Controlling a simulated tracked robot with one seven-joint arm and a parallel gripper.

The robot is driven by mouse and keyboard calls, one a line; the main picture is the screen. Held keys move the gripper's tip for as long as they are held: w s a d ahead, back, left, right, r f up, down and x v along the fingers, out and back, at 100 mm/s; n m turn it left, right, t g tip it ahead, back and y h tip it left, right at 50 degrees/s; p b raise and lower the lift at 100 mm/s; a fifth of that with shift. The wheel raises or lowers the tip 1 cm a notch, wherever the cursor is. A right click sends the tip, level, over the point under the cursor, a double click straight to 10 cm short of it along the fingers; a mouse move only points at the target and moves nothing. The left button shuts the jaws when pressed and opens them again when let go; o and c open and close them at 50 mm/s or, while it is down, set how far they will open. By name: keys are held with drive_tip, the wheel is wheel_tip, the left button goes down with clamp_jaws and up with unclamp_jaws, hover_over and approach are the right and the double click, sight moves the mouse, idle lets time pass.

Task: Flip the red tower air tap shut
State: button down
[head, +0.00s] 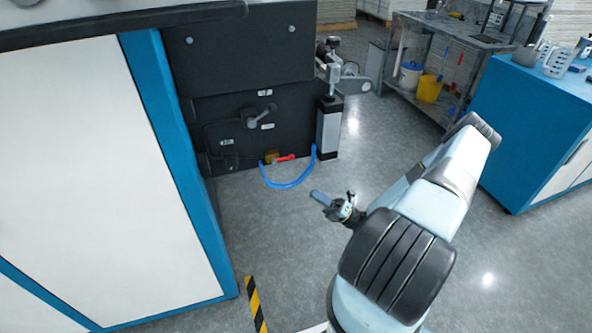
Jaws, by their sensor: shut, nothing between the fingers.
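The red tap handle (285,158) sits low on the black machine panel, on a small brass-coloured valve body (271,157). The handle lies about level and points right. A blue air hose (287,187) loops below it, from near the valve to the grey and black tower (329,127) at its right. My gripper (318,196) is shut and empty, in front of the panel and to the lower right of the tap, clearly apart from it. My arm reaches in from the lower right.
A white and blue cabinet (160,180) fills the left. A grey crank lever (262,116) sticks out of the panel above the tap. A blue bench (530,130) and a shelf cart (440,40) stand at right. The floor before the panel is clear.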

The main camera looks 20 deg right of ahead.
drive_tip(key=shift+d+f+m+t+h, duration=0.1)
drive_tip(key=shift+f+m+t+h, duration=0.4)
drive_tip(key=shift+m+t, duration=0.4)
drive_tip(key=shift+f+m+t+h, duration=0.45)
drive_tip(key=shift+m+t+h, duration=0.2)
drive_tip(key=shift+m+t, duration=0.25)
drive_tip(key=shift+d+f+m+t+h, duration=0.1)
drive_tip(key=shift+f+m+t+h, duration=0.4)
drive_tip(key=shift+m+t, duration=0.35)
drive_tip(key=shift+r, duration=0.1)
approach(283, 159)
drive_tip(key=a, duration=0.2)
drive_tip(key=shift+w+d+r, duration=0.2)
drive_tip(key=shift+w+r, duration=0.55)
drive_tip(key=shift+w+d+r, duration=0.25)
drive_tip(key=shift+w+r, duration=0.5)
drive_tip(key=shift+n, duration=0.25)
